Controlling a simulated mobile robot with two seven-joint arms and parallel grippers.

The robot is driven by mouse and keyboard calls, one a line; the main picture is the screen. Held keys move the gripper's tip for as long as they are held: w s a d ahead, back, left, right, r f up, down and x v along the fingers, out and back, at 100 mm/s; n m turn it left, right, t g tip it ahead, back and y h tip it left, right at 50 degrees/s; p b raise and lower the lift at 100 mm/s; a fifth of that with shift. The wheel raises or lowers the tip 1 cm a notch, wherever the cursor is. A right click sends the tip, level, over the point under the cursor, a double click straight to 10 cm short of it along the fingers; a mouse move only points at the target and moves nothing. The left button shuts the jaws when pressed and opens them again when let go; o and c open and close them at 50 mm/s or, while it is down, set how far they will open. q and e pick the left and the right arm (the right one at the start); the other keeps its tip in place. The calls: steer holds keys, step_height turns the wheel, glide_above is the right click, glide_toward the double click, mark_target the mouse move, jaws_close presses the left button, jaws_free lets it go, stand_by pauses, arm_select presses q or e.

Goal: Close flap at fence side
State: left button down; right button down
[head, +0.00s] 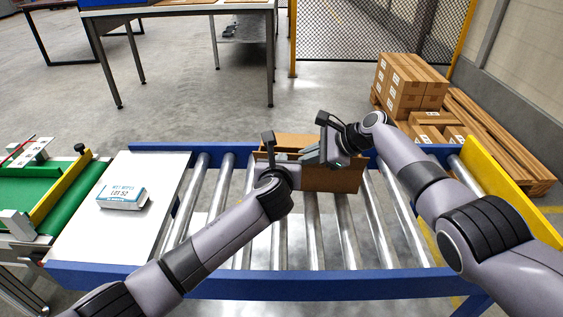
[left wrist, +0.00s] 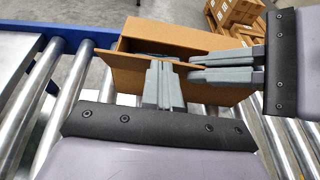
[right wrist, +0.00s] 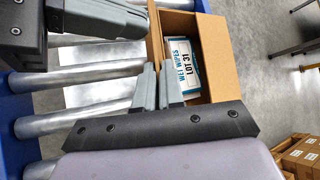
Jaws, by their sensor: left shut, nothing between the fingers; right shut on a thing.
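An open brown carton (head: 335,180) stands on the roller conveyor, mostly behind my two grippers in the head view. The right wrist view shows the carton (right wrist: 222,60) open, with a white and blue wet wipes pack (right wrist: 186,65) inside. My right gripper (right wrist: 158,88) is shut on a cardboard panel at the carton's edge; whether flap or wall is unclear. My left gripper (left wrist: 162,75) is shut and empty, close to the near panel; contact is unclear.
A wet wipes pack (head: 122,197) lies on the white plate (head: 100,230) at the left, beside a green belt (head: 60,190). A mesh fence (head: 345,35) stands beyond the conveyor. Stacked cartons (head: 408,85) stand on pallets at the right. Bare rollers (head: 205,225) lie left of the carton.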

steer(key=shift+f, duration=0.1)
arm_select(q)
steer(key=shift+w+r, duration=0.35)
steer(key=shift+w, duration=0.15)
arm_select(e)
steer(key=shift+s, duration=0.1)
steer(key=c, duration=1.3)
jaws_free()
steer(key=shift+f, duration=0.1)
steer(key=shift+d+r, duration=0.1)
steer(key=shift+r, duration=0.15)
